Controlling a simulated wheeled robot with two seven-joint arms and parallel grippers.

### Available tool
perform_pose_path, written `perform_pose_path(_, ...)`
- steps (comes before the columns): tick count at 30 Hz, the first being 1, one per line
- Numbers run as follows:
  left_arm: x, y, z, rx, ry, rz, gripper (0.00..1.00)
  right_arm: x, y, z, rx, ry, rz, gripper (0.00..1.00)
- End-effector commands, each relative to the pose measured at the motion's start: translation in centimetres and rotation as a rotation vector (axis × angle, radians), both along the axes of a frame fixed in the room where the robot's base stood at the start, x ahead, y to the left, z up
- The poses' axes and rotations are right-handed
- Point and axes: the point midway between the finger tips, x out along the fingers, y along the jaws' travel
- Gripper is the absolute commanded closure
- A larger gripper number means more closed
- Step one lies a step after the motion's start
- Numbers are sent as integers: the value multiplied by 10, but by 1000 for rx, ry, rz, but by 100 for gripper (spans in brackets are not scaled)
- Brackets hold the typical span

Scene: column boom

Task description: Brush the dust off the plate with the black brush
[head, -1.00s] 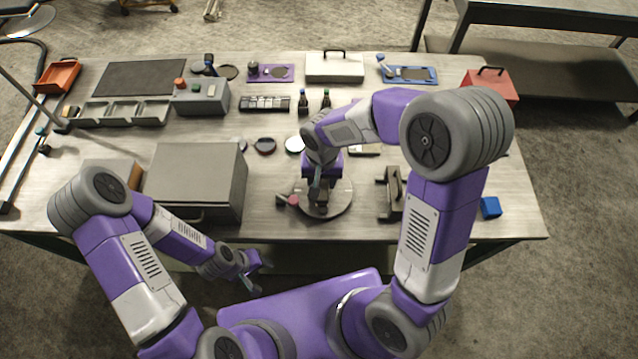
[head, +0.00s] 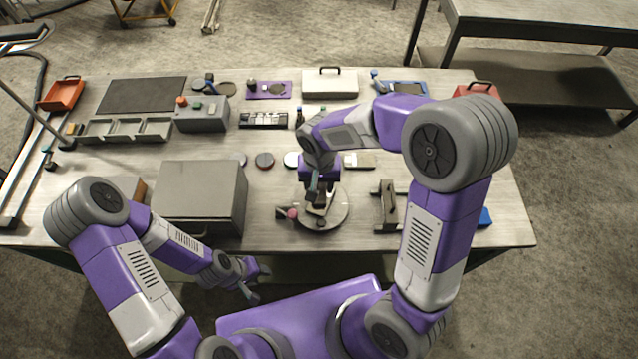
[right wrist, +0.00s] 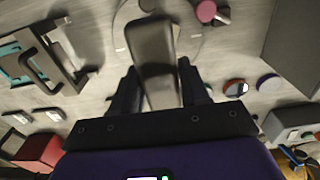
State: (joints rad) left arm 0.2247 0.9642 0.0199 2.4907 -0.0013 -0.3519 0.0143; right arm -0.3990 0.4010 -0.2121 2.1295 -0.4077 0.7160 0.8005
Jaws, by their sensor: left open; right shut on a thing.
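The round grey plate (head: 338,213) lies on the table near its front edge, just right of the middle. It also shows at the top of the right wrist view (right wrist: 190,45). My right gripper (head: 317,192) is over the plate, shut on a dark, blocky thing, apparently the black brush (right wrist: 152,62). The brush points down at the plate and covers part of it; I cannot tell whether it touches. No dust can be made out at this size. My left gripper (head: 256,284) is open and empty in front of the table's front edge.
A pink-ended knob (head: 291,213) sits at the plate's left edge. A large grey box (head: 200,195) stands to the left and a grey bracket (head: 388,208) to the right. Several small discs lie behind, including a dark one (head: 264,160).

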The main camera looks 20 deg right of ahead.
Motion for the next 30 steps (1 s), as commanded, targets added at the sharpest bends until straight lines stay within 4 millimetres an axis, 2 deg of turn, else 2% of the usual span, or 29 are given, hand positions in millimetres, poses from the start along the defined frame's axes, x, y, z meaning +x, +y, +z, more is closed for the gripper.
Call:
perform_pose_path(10, 0, 0, 2, 0, 0, 0, 57, 0, 0, 3, 0, 0, 0, 80)
perform_pose_path(20, 0, 0, 23, 0, 0, 0, 57, 0, 0, 31, 0, 0, 0, 80)
perform_pose_path(30, 0, 0, 22, 0, 0, 0, 57, 0, 0, 30, 0, 0, 0, 80)
